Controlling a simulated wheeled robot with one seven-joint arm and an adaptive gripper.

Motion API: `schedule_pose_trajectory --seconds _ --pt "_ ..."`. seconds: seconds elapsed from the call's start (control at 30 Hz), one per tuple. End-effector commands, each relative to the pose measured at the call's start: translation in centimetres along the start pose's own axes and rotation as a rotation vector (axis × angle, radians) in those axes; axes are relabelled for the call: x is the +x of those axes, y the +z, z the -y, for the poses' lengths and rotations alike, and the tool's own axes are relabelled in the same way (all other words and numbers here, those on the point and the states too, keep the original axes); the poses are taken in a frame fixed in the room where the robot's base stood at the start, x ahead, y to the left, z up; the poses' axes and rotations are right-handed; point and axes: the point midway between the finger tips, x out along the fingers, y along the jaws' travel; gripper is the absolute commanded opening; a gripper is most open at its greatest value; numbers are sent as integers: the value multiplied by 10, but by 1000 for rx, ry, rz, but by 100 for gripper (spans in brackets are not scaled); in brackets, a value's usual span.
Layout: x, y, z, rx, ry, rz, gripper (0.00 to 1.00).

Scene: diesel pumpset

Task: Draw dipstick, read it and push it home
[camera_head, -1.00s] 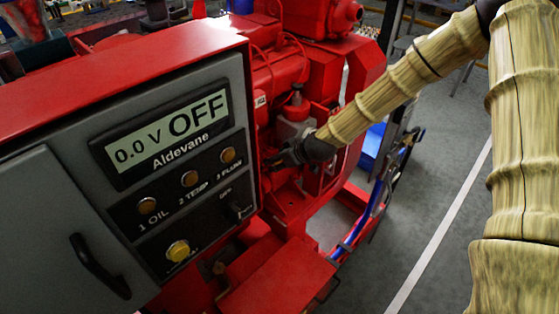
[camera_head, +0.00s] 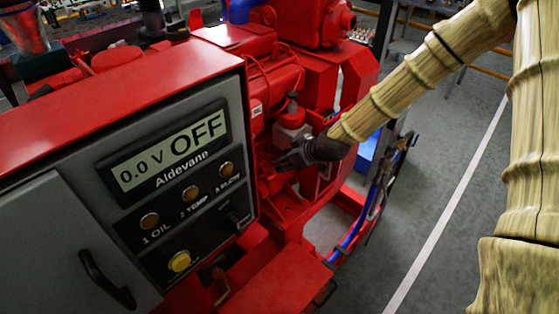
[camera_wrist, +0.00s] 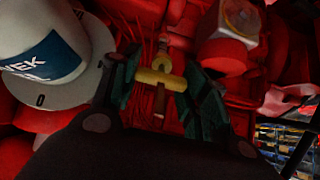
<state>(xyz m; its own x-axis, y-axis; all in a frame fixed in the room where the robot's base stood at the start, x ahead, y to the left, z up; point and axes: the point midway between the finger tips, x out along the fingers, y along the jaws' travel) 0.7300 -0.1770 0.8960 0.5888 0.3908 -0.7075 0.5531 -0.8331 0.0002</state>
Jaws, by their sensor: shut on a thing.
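The dipstick's yellow T-shaped handle (camera_wrist: 160,78) is in the middle of the wrist view, with a round yellow ring just above it. My gripper (camera_wrist: 158,84) has its dark fingers on both sides of the handle and is shut on it. A short pale piece shows below the handle. I cannot tell how much of the stick is out of its tube. In the head view my gripper (camera_head: 281,160) is at the side of the red engine (camera_head: 275,85), right of the control panel. The dipstick is too small to make out there.
The grey control panel (camera_head: 62,205) reads "0.0 V OFF" and stands close left of my gripper. A white canister (camera_wrist: 50,55) with a blue label is left of the fingers in the wrist view. Blue hoses (camera_head: 360,222) are at right; the grey floor (camera_head: 430,190) beyond is clear.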

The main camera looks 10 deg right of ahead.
Motion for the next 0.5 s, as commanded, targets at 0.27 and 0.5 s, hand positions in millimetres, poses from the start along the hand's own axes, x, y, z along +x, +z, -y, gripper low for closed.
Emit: schedule_pose_trajectory --seconds 0.27,0.5 --pt "-31 -6 -2 1 3 -2 2" --pt "-31 -5 -2 2 3 -2 2"
